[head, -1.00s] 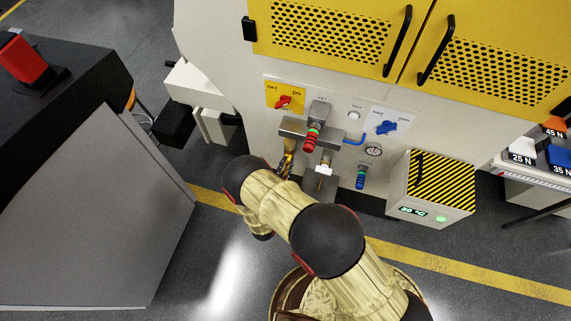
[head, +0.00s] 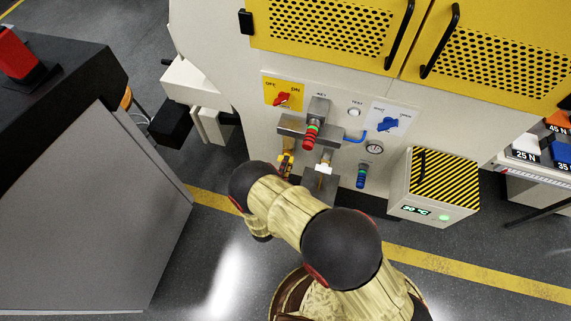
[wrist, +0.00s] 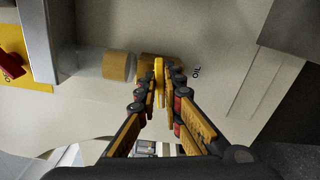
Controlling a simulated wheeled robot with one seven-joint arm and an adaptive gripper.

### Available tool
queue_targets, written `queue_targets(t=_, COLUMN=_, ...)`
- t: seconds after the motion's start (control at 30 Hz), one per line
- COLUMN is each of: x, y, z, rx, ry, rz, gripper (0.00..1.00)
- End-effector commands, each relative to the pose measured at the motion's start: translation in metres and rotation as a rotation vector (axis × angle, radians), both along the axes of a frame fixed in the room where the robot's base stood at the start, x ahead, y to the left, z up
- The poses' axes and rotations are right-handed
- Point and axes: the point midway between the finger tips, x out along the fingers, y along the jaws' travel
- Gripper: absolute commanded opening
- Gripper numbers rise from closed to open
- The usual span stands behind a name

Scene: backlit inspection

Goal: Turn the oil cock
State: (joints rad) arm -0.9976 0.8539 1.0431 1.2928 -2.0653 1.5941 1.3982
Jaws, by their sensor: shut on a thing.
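The oil cock (wrist: 159,78) shows in the wrist view as a yellow lever on the pale machine panel, next to the printed word OIL. My gripper (wrist: 160,92) has its two fingers closed on this lever, one on each side. The fingertips hide part of the lever and its mount. In the head view my gripper (head: 287,164) is low on the machine front, below the left end of a grey bracket. My wrist and arm partly cover it there, and I cannot make out the lever's angle from that view.
A clear cylinder with an amber band (wrist: 117,66) lies beside the lever. A red-and-green handle (head: 310,138), a red switch (head: 282,98), a blue switch (head: 387,124), a gauge (head: 374,148) and a blue fitting (head: 361,176) crowd the panel. A striped box (head: 437,178) stands right.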

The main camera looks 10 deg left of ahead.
Motion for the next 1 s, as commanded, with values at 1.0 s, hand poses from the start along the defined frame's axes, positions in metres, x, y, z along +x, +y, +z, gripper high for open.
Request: queue_targets(t=1.0, x=-0.0007, y=-0.0012, z=-0.0029, rx=0.229, ry=-0.015, rz=-0.001, gripper=0.09)
